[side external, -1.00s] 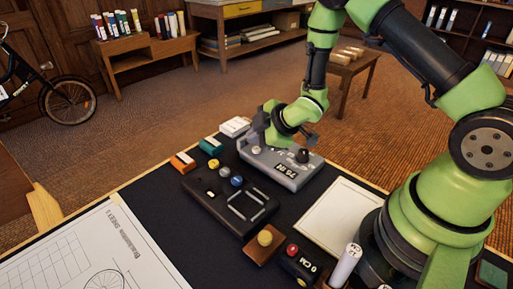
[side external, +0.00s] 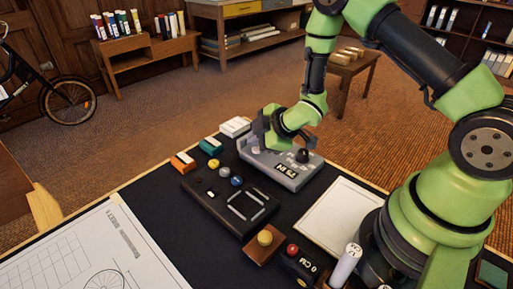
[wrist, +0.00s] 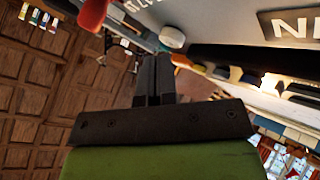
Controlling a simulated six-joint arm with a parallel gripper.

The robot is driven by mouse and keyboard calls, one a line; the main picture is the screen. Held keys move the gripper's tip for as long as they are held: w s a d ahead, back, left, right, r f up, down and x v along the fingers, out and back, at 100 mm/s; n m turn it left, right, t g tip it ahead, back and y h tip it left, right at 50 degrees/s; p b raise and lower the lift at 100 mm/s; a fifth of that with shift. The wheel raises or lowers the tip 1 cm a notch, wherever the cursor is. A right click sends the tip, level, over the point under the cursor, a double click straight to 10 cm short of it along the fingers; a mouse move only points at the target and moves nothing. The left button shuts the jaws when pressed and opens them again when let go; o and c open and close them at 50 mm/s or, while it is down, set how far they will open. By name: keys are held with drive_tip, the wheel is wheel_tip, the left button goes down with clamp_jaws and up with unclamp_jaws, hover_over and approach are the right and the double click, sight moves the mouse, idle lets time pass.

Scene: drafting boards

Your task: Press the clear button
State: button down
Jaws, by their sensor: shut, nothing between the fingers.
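A grey console (side external: 292,181) with a small display and a black knob (side external: 303,156) sits at the back of the dark board. My gripper (side external: 268,141) is over the left end of its top, with its tip region partly hidden. In the wrist view my gripper's fingers (wrist: 154,64) are together and empty. Ahead of them a white round button (wrist: 172,37) and a red part (wrist: 92,13) stand out from a pale face with partly cut-off lettering. I cannot read which control is marked clear, or tell whether the fingers touch anything.
In front of the console lies a black panel (side external: 213,205). A yellow knob (side external: 265,238) on a wooden block and a dark device with a red button (side external: 292,249) are nearer. Small orange (side external: 183,162) and teal (side external: 210,146) boxes stand left. A white sheet (side external: 335,215) lies right.

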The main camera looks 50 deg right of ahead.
sight(256, 150)
drive_tip(key=shift+f, duration=0.65)
idle(0.8)
drive_tip(key=shift+r, duration=0.1)
idle(0.4)
drive_tip(key=shift+r, duration=0.6)
drive_tip(key=shift+s+r, duration=0.1)
drive_tip(key=shift+r, duration=2.45)
